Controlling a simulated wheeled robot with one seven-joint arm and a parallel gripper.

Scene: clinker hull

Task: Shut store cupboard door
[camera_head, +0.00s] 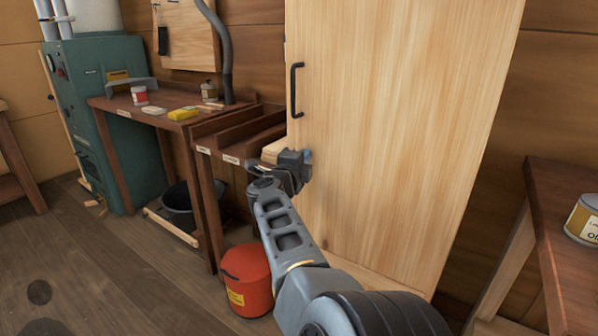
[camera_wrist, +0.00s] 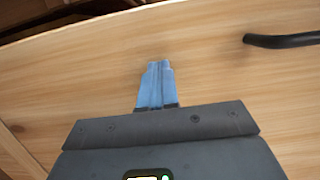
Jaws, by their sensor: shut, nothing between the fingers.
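The store cupboard door (camera_head: 400,110) is a tall pale wooden panel right of centre in the head view. Its black bar handle (camera_head: 296,90) is near the left edge. The opening behind it is hidden, so I cannot tell how far it stands open. My gripper (camera_head: 306,157) is shut and empty, at the door's left edge below the handle. In the wrist view the blue fingertips (camera_wrist: 157,68) are together over the door's wood (camera_wrist: 220,75), with the handle (camera_wrist: 282,41) to the right, apart from them. Whether the tips touch the door is unclear.
A red bin (camera_head: 247,280) stands on the floor left of my arm. A wooden bench (camera_head: 125,103) with tins and a green machine (camera_head: 95,90) are at the left. A table (camera_head: 560,195) with a tin (camera_head: 583,220) is at the right. The left foreground floor is clear.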

